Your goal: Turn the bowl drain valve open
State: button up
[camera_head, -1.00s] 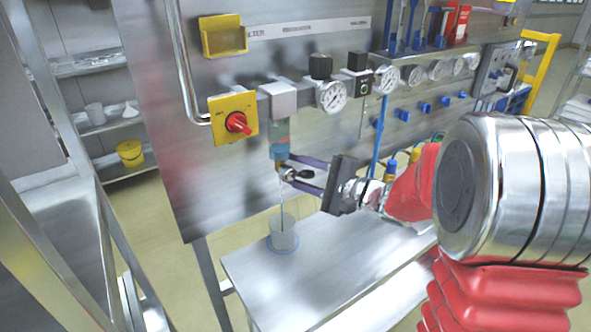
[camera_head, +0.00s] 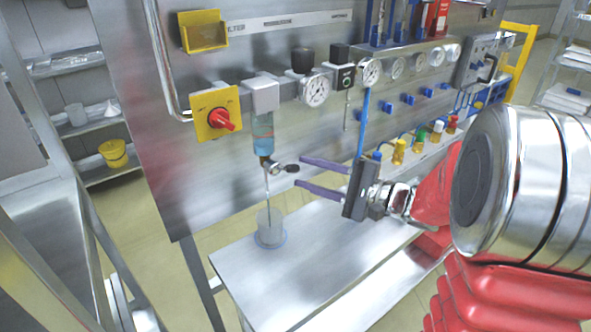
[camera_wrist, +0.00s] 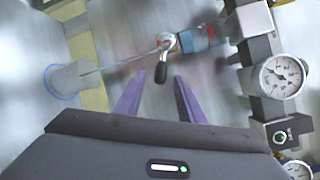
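The clear bowl (camera_head: 263,135) holds bluish liquid and hangs under a grey block on the panel. The drain valve (camera_head: 268,163) is at its bottom, with a dark-ended lever (camera_head: 291,168) pointing right, toward my gripper. A thin pale line, a stream or a tube, runs from the valve into a clear cup (camera_head: 270,232). My gripper (camera_head: 300,172) is open, its purple fingertips apart and just right of the lever's end, holding nothing. In the wrist view the valve's lever (camera_wrist: 161,73) appears between the fingertips (camera_wrist: 160,78).
A yellow plate with a red knob (camera_head: 222,119) is left of the bowl. Pressure gauges (camera_head: 314,91) sit along the panel to the right. A metal bench (camera_head: 300,250) lies below. Capped bottles (camera_head: 398,151) stand at the panel's foot on the right.

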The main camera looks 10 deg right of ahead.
jog(key=v, duration=0.5)
jog(key=shift+s+d, duration=0.15)
jog(key=shift+c, duration=0.4)
jog(key=shift+c, duration=0.7)
jog(key=s+a+n+g, duration=0.1)
jog(key=a, duration=0.1)
jog(key=s+a+f+n+g, duration=0.1)
jog(key=s+a+g, duration=0.1)
jog(key=a, duration=0.1)
jog(key=s+a+n+g, duration=0.1)
jog(key=a, duration=0.2)
jog(key=shift+s+f+g, duration=0.3)
jog(key=shift+s+g, duration=0.1)
grip_shut()
jog(key=s+a+f+n+g+h, duration=0.2)
jog(key=s+n+h, duration=0.15)
jog(key=s, duration=0.25)
jog(key=s+a+f+n+g+h, duration=0.2)
jog(key=s+f+n+g+h, duration=0.15)
jog(key=s, duration=0.35)
jog(key=s+d+r+n+t+h, duration=0.1)
jog(key=d+r+n+t+h, duration=0.2)
jog(key=d+t+h, duration=0.1)
jog(key=shift+s+d+r+n+h, duration=0.35)
jog(key=shift+d+h, duration=0.4)
jog(key=shift+h, duration=0.35)
